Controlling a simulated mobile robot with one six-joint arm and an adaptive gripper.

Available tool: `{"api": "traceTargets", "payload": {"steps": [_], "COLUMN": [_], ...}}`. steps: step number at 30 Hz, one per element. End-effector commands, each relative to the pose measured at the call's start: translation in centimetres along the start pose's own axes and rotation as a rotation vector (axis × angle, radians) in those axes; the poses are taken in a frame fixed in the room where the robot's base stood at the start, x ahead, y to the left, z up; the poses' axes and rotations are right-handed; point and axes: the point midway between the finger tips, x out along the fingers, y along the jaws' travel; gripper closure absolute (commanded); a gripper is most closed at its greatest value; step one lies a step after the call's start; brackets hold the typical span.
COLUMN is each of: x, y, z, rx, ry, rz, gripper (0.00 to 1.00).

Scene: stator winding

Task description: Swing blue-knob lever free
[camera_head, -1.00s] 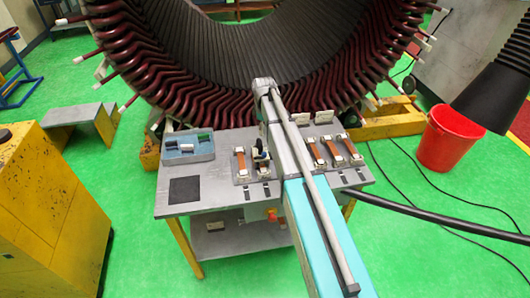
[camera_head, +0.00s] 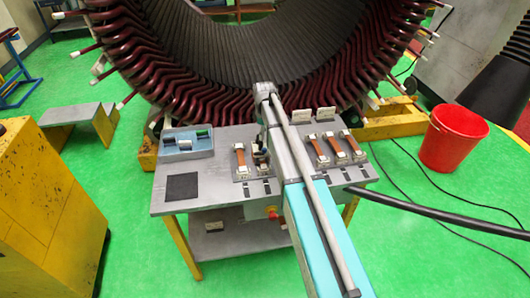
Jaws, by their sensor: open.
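The grey worktable (camera_head: 222,190) stands in front of the large stator. On it are clamp fixtures with orange-brown bars: one on the left (camera_head: 240,160) and several on the right (camera_head: 337,147). No blue-knob lever can be made out; it may be hidden behind my arm or too small to see. My arm crosses the middle of the table.
A blue tray (camera_head: 163,153) with several small items sits at the table's back left, behind a black square pad (camera_head: 182,187). The stator's dark red coil ends (camera_head: 180,95) rise behind the table. A red bucket (camera_head: 452,139) stands on the green floor at right.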

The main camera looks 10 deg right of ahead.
Motion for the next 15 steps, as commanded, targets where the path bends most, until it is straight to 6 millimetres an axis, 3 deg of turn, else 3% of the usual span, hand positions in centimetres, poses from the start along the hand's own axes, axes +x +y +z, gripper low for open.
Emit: {"api": "traceTargets", "payload": {"steps": [15], "x": [4.4], "y": [0.0], "z": [0.0], "rx": [0.001], "ry": [0.000], "rz": [0.000], "gripper": [0.32]}}
